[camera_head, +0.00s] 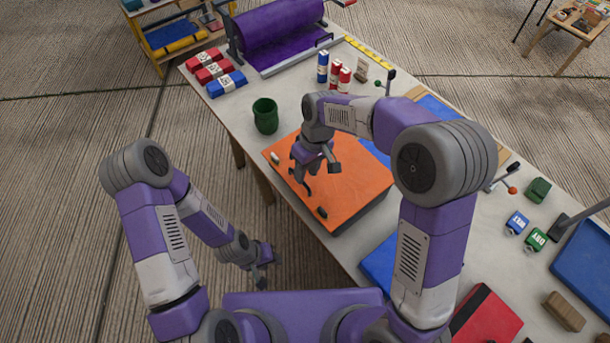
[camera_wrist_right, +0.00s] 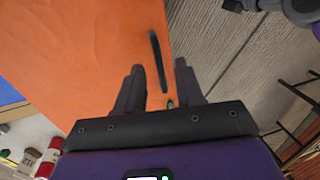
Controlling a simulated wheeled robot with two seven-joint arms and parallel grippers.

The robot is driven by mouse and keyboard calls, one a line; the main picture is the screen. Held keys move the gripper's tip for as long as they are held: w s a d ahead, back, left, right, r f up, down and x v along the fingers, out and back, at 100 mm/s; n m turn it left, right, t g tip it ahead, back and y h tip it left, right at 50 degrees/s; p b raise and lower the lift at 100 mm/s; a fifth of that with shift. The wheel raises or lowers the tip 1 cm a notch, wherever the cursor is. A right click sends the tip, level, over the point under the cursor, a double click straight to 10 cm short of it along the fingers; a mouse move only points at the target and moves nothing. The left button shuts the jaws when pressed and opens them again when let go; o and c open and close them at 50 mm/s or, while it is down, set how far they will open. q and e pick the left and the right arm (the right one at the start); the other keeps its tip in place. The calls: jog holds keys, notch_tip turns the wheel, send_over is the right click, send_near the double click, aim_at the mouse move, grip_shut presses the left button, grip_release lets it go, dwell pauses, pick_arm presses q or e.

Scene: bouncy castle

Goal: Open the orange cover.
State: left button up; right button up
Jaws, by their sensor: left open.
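The orange cover (camera_head: 350,190) lies flat on a dark-sided box at the table's near edge; it also shows in the right wrist view (camera_wrist_right: 75,50). A dark curved handle (camera_head: 307,188) is near the cover's left edge. My right gripper (camera_head: 302,176) is over the cover beside this handle. In the right wrist view my right gripper (camera_wrist_right: 158,80) has its fingers apart, with the dark handle (camera_wrist_right: 157,62) beyond the gap between them; contact cannot be told. My left gripper (camera_head: 263,283) is open and empty, low beside the table.
A green cup (camera_head: 265,115) stands behind the cover. Red and white cans (camera_head: 344,80) and a blue can (camera_head: 322,67) stand farther back. A purple roll (camera_head: 275,32) is at the far end.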

jog(key=shift+a+f, duration=0.2)
jog(key=shift+f, duration=1.35)
grip_shut()
